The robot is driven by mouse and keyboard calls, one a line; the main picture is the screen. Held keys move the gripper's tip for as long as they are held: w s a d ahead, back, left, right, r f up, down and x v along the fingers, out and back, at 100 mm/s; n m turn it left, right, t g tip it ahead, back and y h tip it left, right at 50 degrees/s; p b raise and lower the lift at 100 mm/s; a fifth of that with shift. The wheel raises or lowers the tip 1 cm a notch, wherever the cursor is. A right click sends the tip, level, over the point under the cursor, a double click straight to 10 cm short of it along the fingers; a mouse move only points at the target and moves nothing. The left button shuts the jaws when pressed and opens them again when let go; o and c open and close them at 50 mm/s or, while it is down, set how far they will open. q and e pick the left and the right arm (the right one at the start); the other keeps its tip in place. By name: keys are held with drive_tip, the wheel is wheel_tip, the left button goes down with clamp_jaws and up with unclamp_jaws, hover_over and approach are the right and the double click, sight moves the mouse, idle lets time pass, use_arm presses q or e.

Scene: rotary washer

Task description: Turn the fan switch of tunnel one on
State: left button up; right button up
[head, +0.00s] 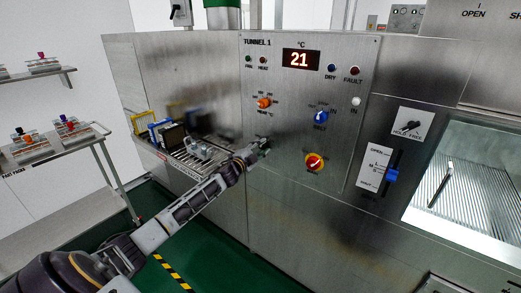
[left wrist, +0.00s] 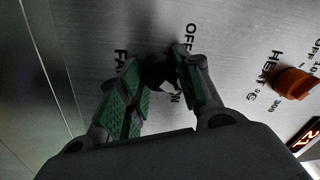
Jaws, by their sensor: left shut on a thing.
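The tunnel one panel (head: 285,110) is a steel plate with a red display (head: 301,60) reading 21. My left gripper (head: 260,147) is at the panel's lower left edge and covers the fan switch in the head view. In the left wrist view, the fan switch (left wrist: 157,72) is a black knob between OFF and ON labels, beside the word FAN. The green-padded fingers of my left gripper (left wrist: 160,66) are closed around it. A small white mark shows on the knob near ON, but its setting is not clear. The fan lamp (head: 249,59) looks dark. My right gripper is out of view.
An orange heat knob (head: 264,102) sits above the gripper and also shows in the left wrist view (left wrist: 294,83). A blue knob (head: 320,117) and a red knob on yellow (head: 314,163) are to the right. A rack conveyor (head: 190,160) lies to the left.

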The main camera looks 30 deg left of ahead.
use_arm(q)
drive_tip(key=shift+m, duration=1.4)
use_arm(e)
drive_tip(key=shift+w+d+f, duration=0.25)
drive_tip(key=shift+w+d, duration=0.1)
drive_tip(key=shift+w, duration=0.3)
use_arm(q)
drive_tip(key=o, duration=0.8)
drive_tip(key=shift+o, duration=1.2)
drive_tip(key=s+f, duration=0.1)
drive_tip(key=s, duration=1)
drive_tip(key=shift+s+a, duration=0.4)
drive_tip(key=shift+a, duration=0.05)
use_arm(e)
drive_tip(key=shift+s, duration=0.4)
